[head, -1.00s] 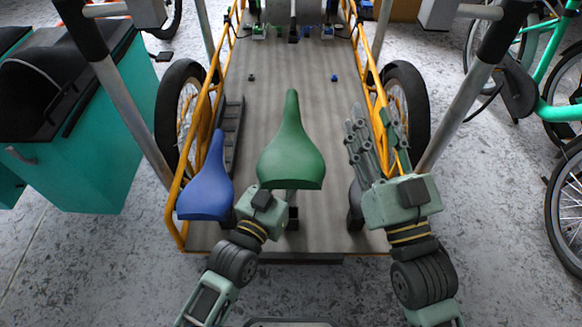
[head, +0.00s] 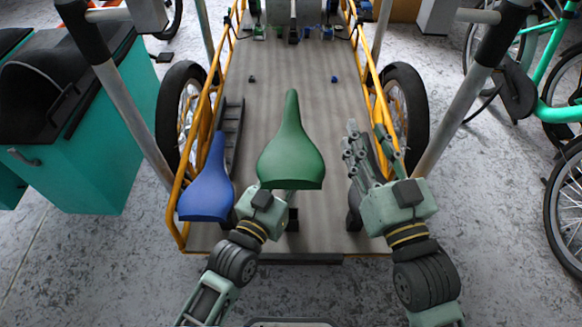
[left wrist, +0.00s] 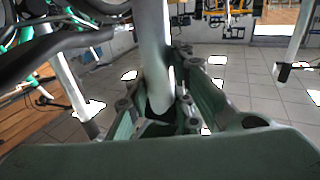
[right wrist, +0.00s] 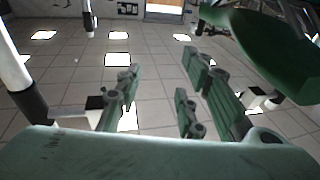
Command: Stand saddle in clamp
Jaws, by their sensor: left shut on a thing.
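A green saddle (head: 291,150) is over the near part of the cargo deck, its narrow nose pointing away from me. My left gripper (head: 285,197) is under its broad rear, with the fingers hidden there. In the left wrist view the left gripper (left wrist: 155,105) is shut around a pale metal post (left wrist: 154,50) below the saddle. My right gripper (head: 366,140) is open and empty, right of the green saddle, which shows at the upper right of the right wrist view (right wrist: 275,50). A blue saddle (head: 207,185) stands at the left. Dark supports (head: 293,222) at the deck's near edge may be clamps.
The grey deck (head: 295,105) is mostly clear beyond the saddles, between yellow rails (head: 377,100) and wheels (head: 404,110). A teal bin (head: 100,150) is at the left, and a teal bicycle (head: 560,95) at the right. Pale posts (head: 135,125) stand either side.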

